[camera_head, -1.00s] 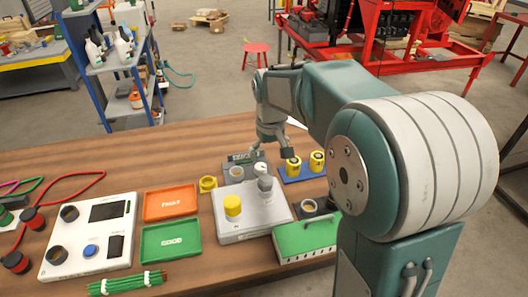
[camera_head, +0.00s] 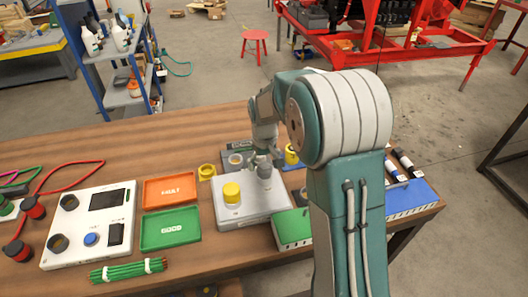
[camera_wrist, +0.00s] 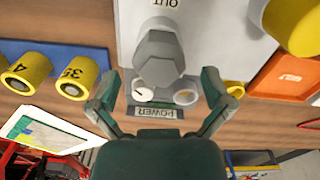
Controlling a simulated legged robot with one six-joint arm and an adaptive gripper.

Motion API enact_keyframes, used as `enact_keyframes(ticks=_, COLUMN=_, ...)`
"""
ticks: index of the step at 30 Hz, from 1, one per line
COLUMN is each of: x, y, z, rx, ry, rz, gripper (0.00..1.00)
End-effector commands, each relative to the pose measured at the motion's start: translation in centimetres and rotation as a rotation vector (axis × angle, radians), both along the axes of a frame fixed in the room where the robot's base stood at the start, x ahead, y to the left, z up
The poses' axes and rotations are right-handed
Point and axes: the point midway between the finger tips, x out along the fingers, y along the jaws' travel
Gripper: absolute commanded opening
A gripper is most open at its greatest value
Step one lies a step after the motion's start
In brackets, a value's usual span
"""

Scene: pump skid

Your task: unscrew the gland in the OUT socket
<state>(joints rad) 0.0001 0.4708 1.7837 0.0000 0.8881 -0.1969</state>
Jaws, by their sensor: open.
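The gland (camera_head: 265,171) is a grey hex-topped fitting standing upright in the light-grey box (camera_head: 231,216), beside a yellow cap (camera_head: 232,191). In the wrist view the gland (camera_wrist: 158,57) stands by the upside-down OUT lettering (camera_wrist: 170,3). My gripper (camera_head: 264,158) is right over the gland. In the wrist view my gripper (camera_wrist: 160,78) is open, one finger to each side of the gland's near end, with a gap on both sides. The socket itself is hidden under the gland.
A POWER panel (camera_wrist: 155,112) with a gauge lies just behind the box. Yellow numbered cylinders (camera_wrist: 72,83) stand close by on a blue holder. Orange FAULT (camera_head: 170,191) and green GOOD (camera_head: 170,230) trays lie left. A green block (camera_head: 291,228) sits right of the box.

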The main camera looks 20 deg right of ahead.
Motion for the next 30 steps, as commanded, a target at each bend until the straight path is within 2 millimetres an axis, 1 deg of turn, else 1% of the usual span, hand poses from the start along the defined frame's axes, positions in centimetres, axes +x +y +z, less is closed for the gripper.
enact_keyframes(ticks=1, x=0.0, y=0.0, z=-0.7, rx=0.0, ry=0.002, rz=0.0, gripper=1.0)
enact_keyframes(ticks=6, x=0.0, y=0.0, z=-2.0, rx=0.0, ry=-0.001, rz=0.0, gripper=1.0)
enact_keyframes(ticks=15, x=0.0, y=0.0, z=-2.2, rx=0.0, ry=-0.001, rz=0.0, gripper=1.0)
enact_keyframes(ticks=17, x=0.0, y=0.0, z=-2.2, rx=0.0, ry=-0.001, rz=0.0, gripper=0.73)
enact_keyframes(ticks=18, x=0.0, y=0.0, z=-2.2, rx=0.0, ry=-0.001, rz=0.0, gripper=0.55)
enact_keyframes(ticks=20, x=0.0, y=0.0, z=-2.2, rx=0.0, ry=-0.002, rz=0.0, gripper=0.29)
enact_keyframes(ticks=21, x=0.0, y=0.0, z=-2.2, rx=0.0, ry=-0.001, rz=0.0, gripper=0.18)
enact_keyframes(ticks=24, x=0.0, y=0.0, z=-2.3, rx=0.0, ry=0.0, rz=0.0, gripper=0.17)
enact_keyframes(ticks=25, x=0.0, y=0.0, z=-2.3, rx=0.0, ry=0.0, rz=0.0, gripper=0.57)
enact_keyframes(ticks=26, x=0.0, y=0.0, z=-2.3, rx=0.0, ry=0.0, rz=0.0, gripper=0.44)
enact_keyframes(ticks=27, x=0.0, y=0.0, z=-2.3, rx=0.0, ry=0.0, rz=0.0, gripper=0.26)
enact_keyframes(ticks=28, x=0.0, y=0.0, z=-2.3, rx=0.0, ry=0.0, rz=0.0, gripper=0.21)
enact_keyframes(ticks=30, x=0.0, y=0.0, z=-2.3, rx=0.0, ry=0.001, rz=0.001, gripper=0.21)
